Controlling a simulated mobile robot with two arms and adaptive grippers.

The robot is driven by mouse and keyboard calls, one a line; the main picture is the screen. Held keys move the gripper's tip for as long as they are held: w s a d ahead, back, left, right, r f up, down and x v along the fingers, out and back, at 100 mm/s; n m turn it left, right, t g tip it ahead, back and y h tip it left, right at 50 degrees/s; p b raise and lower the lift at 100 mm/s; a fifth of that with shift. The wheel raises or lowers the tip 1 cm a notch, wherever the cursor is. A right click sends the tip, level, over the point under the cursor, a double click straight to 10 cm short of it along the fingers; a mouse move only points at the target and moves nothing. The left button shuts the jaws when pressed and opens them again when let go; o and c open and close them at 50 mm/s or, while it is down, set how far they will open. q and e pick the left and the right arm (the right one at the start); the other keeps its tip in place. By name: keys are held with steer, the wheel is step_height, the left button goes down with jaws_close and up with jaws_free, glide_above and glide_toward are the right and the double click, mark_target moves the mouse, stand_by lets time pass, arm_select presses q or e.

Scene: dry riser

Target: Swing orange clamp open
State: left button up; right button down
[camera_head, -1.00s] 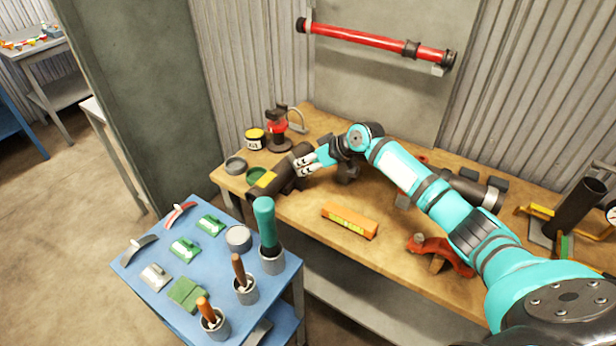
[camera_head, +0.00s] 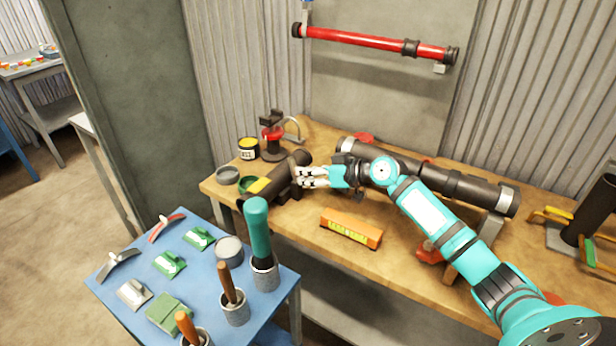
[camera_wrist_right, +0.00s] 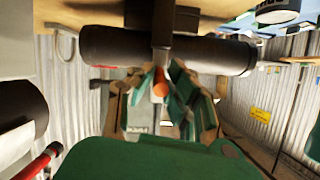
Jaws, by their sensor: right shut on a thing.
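My right gripper (camera_head: 312,177) is at the right end of a short dark pipe (camera_head: 276,180) on the wooden bench. In the right wrist view, the fingers (camera_wrist_right: 162,88) are shut on a small orange piece (camera_wrist_right: 160,82), which looks like part of the orange clamp. A dark bracket or band (camera_wrist_right: 162,25) crosses the dark pipe (camera_wrist_right: 210,52) just beyond the fingertips. The rest of the clamp's shape is hidden, so I cannot tell how far it is swung. My left gripper is not in view.
An orange level (camera_head: 351,229) lies near the bench's front edge. A longer dark pipe (camera_head: 455,187) lies behind my right arm. A red-and-black tool (camera_head: 272,136) and a yellow-banded tin (camera_head: 248,149) stand behind the short pipe. A blue cart (camera_head: 205,285) holds several hand tools.

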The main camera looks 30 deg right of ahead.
steer(key=c, duration=1.3)
jaws_free()
steer(key=shift+c, duration=0.2)
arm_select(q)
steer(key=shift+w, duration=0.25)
arm_select(e)
steer(key=v, duration=1.2)
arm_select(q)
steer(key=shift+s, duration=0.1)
